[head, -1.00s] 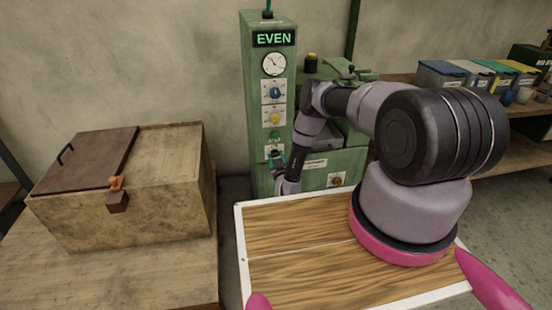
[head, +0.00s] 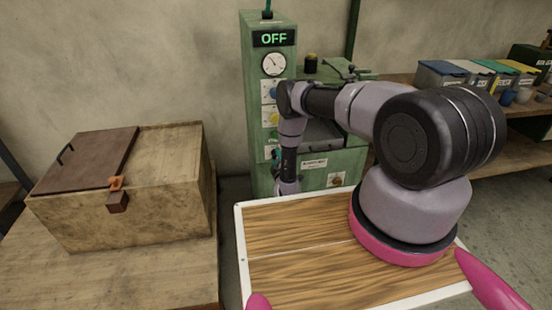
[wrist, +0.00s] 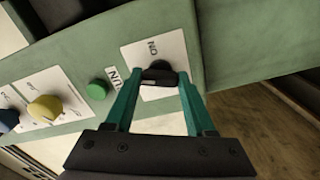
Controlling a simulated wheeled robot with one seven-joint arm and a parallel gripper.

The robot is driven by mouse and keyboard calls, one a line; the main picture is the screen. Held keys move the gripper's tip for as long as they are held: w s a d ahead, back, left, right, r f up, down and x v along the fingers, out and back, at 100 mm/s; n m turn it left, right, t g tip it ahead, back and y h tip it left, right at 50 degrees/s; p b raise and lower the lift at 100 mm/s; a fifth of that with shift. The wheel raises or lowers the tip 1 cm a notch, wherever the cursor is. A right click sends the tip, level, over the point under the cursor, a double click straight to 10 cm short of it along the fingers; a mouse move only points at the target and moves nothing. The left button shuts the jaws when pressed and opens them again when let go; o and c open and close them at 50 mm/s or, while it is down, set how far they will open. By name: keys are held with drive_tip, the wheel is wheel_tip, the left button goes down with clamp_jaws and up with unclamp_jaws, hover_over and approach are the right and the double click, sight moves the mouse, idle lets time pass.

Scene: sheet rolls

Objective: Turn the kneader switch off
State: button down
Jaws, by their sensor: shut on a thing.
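The green kneader panel (head: 256,110) stands behind the wooden board. Its display (head: 273,39) reads OFF in green letters. The kneader switch (wrist: 158,72), a black knob on a white plate, sits at the lower end of the panel in the wrist view. My gripper (wrist: 158,82) has its two green fingers on either side of the knob, shut on it. In the head view my gripper (head: 276,156) is mostly hidden behind my forearm, at the panel's lower front.
Beside the switch are a green RUN button (wrist: 97,89), a yellow knob (wrist: 45,108) and a blue knob (wrist: 8,121). A round gauge (head: 274,63) sits below the display. A wooden box (head: 150,190) stands on the left table, clear of my arm.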

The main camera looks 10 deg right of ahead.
drive_tip(key=shift+a+n, duration=0.1)
drive_tip(key=shift+n, duration=1.9)
drive_tip(key=shift+c, duration=1.2)
unclamp_jaws()
drive_tip(key=shift+s, duration=0.1)
drive_tip(key=s, duration=1)
drive_tip(key=shift+s, duration=0.35)
